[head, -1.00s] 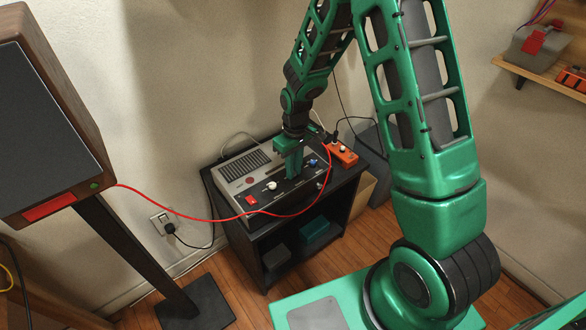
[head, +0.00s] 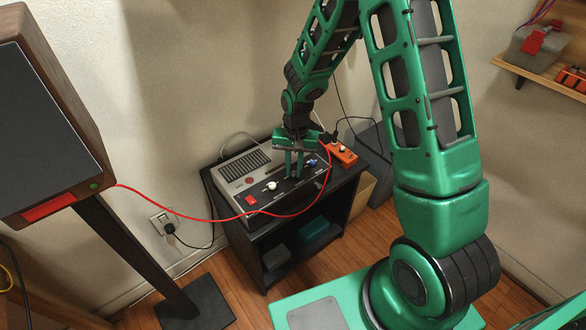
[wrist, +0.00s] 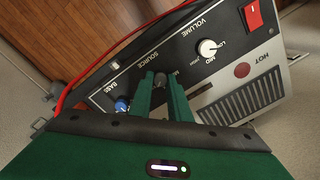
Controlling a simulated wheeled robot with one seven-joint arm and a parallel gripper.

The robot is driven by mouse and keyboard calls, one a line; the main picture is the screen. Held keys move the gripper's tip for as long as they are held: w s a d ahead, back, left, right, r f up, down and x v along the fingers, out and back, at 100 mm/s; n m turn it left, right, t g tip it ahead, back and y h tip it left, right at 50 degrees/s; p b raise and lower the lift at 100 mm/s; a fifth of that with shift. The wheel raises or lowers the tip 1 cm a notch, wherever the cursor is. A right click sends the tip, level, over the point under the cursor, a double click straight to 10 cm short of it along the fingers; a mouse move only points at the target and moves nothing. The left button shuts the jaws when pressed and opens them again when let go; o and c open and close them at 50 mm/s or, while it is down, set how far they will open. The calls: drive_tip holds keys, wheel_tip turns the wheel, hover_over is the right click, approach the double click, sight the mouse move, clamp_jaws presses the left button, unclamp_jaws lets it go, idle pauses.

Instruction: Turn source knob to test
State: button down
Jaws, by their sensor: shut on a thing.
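The amplifier (head: 243,172) is a grey and black box on a black stand; its panel also shows in the wrist view (wrist: 232,55). The panel carries VOLUME, SOURCE and BASS labels. The dark source knob (wrist: 160,79) sits between the white volume knob (wrist: 207,48) and the blue bass knob (wrist: 121,106). My gripper (head: 294,177) points down at the panel, and its two green fingers (wrist: 160,84) are shut on the source knob from both sides. The fingers hide part of the knob and its markings. I cannot read the knob's pointer or see a TEST label.
A red rocker switch (head: 251,200) is on the panel. A red cable (head: 215,220) hangs from the speaker (head: 45,120) across the stand's front. An orange box (head: 342,153) lies right of the amplifier. A wall shelf (head: 540,75) is at the upper right.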

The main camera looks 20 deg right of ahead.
drive_tip(key=shift+w+r+m, duration=0.1)
drive_tip(key=shift+w+m, duration=0.2)
drive_tip(key=shift+m, duration=0.2)
drive_tip(key=c, duration=1.7)
unclamp_jaws()
drive_tip(key=shift+o, duration=0.2)
drive_tip(key=shift+s, duration=0.15)
wheel_tip(320, 180, up, 11)
drive_tip(key=shift+d+f, duration=0.15)
drive_tip(key=shift+f, duration=0.05)
